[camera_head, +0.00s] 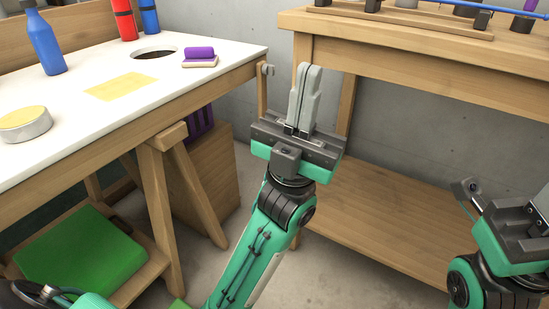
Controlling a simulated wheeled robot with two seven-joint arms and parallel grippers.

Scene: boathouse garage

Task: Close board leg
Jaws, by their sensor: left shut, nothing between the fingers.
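A white-topped board (215,45) with a wooden edge fills the left side. A wooden leg (178,180) with slanted bars stands under its front edge. A thin upright wooden piece (263,95) with a grey knob or hook at its top shows by the board's right end; I cannot tell which of these is the board leg. My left gripper (310,85) is shut and empty, pointing up in the picture, just right of the thin piece and apparently apart from it. My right gripper (503,207) is partly cut off at the right edge; its jaw opening is unclear.
A wooden workbench (430,45) with a lower shelf (375,220) stands at the right. Bottles (47,42), a purple-topped brush (199,56), a yellow sheet (121,86) and a round tin (24,123) are on the board. A green cushion (80,257) lies below. Some concrete floor is clear.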

